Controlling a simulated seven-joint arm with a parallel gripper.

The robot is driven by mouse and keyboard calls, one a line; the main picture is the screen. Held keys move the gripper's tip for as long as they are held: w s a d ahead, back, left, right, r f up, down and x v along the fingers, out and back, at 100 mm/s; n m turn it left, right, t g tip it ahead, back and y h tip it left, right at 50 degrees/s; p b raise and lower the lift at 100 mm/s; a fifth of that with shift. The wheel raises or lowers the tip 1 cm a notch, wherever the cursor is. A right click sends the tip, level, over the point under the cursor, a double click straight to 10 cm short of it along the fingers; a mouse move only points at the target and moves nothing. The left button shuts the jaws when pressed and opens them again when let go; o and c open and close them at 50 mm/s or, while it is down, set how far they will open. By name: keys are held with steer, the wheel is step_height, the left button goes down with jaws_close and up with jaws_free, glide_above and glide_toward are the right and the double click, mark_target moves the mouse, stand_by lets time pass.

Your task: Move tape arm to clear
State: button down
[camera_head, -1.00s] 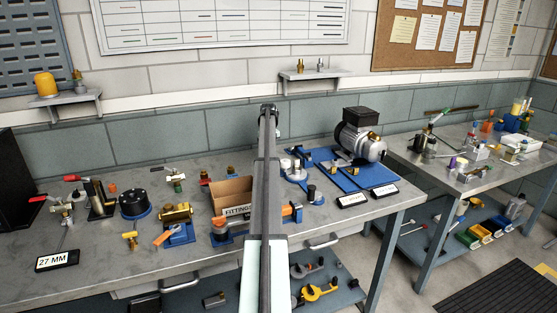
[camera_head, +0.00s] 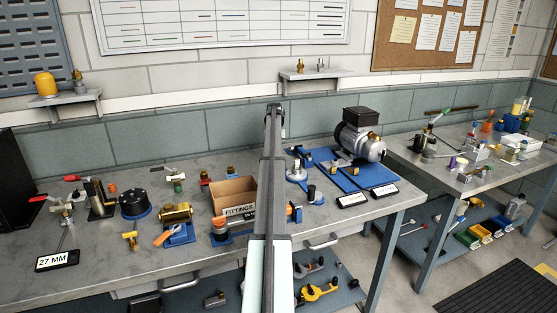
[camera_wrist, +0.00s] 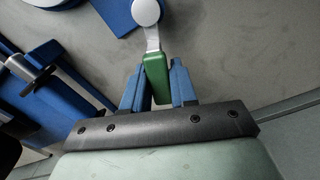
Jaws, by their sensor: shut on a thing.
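In the wrist view my gripper (camera_wrist: 156,82) has its two blue fingers closed on the green grip (camera_wrist: 155,68) of a small lever, which looks like the tape arm. A short silver arm (camera_wrist: 152,40) runs from the grip up to a round white cap (camera_wrist: 146,12), with a blue base (camera_wrist: 117,14) under it. The cap's top is cut off by the frame edge. In the head view my own arm hides the gripper and the lever.
A blue fixture with a metal post (camera_wrist: 42,82) lies left of the gripper in the wrist view. In the head view a FITTINGS box (camera_head: 232,193) stands left of my arm; a pump (camera_head: 360,137) on a blue plate stands right. Bare bench (camera_head: 110,262) shows front left.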

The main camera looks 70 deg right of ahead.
steer(key=shift+s, duration=0.1)
steer(key=m, duration=0.1)
steer(key=s+m, duration=0.1)
steer(key=m, duration=0.1)
steer(key=shift+s+d, duration=0.15)
steer(key=shift+d, duration=0.05)
steer(key=c, duration=0.9)
jaws_free()
steer(key=shift+r, duration=0.1)
step_height(320, 180, up, 8)
stand_by(0.5)
steer(key=o, duration=0.6)
steer(key=shift+c, duration=0.2)
